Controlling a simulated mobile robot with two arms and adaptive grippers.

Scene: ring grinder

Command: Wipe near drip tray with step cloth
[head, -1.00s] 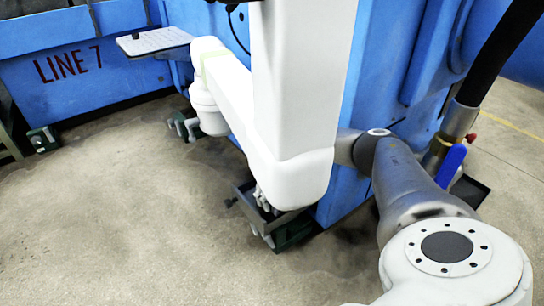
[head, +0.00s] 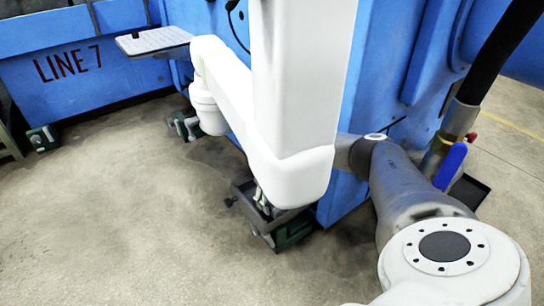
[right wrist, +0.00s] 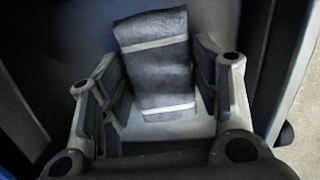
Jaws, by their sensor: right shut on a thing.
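A grey cloth (right wrist: 160,62) with two pale bands is between the fingers of my right gripper (right wrist: 158,78) in the right wrist view. The gripper is shut on it. The cloth's contact with the tray cannot be made out. My left gripper is not identifiable in the head view.
The blue machine (head: 345,190) stands close on the right. A green block (head: 292,234) is beside the tray. Another dark tray (head: 470,188) lies under a pipe with a blue handle (head: 451,165). A grey shelf (head: 153,41) juts out at upper left. Bare concrete floor (head: 120,220) is open at left.

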